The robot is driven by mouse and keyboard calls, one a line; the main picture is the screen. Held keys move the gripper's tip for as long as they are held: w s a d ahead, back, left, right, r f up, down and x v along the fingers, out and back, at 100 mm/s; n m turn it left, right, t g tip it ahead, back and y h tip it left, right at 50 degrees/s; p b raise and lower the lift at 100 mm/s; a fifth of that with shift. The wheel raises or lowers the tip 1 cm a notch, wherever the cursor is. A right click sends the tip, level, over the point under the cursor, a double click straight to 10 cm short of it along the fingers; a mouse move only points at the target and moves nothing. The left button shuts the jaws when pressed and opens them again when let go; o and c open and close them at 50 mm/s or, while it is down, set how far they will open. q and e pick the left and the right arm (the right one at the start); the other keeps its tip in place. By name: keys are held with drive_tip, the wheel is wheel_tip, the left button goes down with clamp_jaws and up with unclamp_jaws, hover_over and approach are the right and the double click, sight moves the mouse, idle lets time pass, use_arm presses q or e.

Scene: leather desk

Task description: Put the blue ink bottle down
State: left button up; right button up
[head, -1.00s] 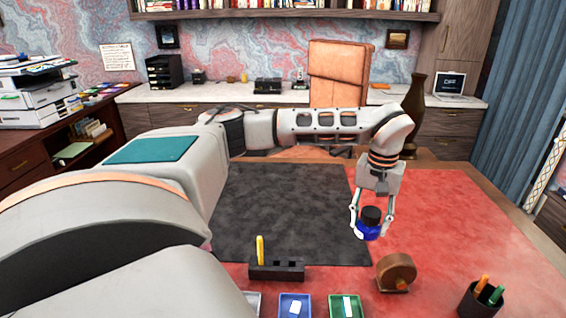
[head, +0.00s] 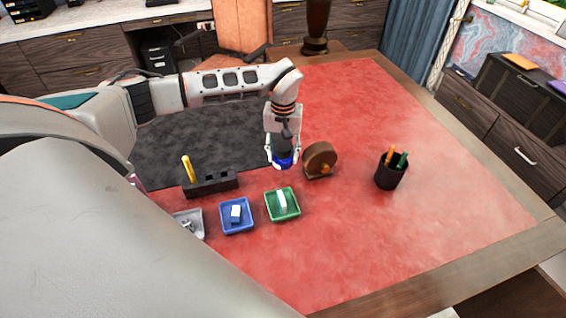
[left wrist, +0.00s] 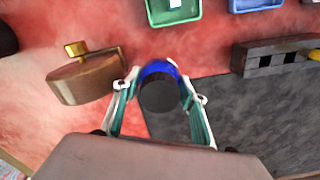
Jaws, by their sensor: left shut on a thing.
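The blue ink bottle (head: 283,161) with its dark cap is between the fingers of my left gripper (head: 283,152). In the left wrist view the bottle (left wrist: 159,84) sits between the two fingertips (left wrist: 160,92), cap toward the camera. The gripper is shut on it. It is over the right edge of the dark desk mat (head: 190,140), left of the brown round wooden object. Whether the bottle touches the desk I cannot tell. My right gripper is not in view.
The round wooden object (head: 320,158) stands close to the bottle's right. A black holder with a yellow stick (head: 210,183) is to the left. Blue (head: 237,216) and green (head: 282,204) trays lie in front. A pen cup (head: 390,171) stands right. The red desk (head: 440,210) is clear farther right.

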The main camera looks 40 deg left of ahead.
sight(283, 164)
use_arm(q)
drive_tip(key=shift+f, duration=2.15)
drive_tip(key=shift+f, duration=0.1)
drive_tip(key=o, duration=1)
drive_tip(key=shift+o, duration=0.2)
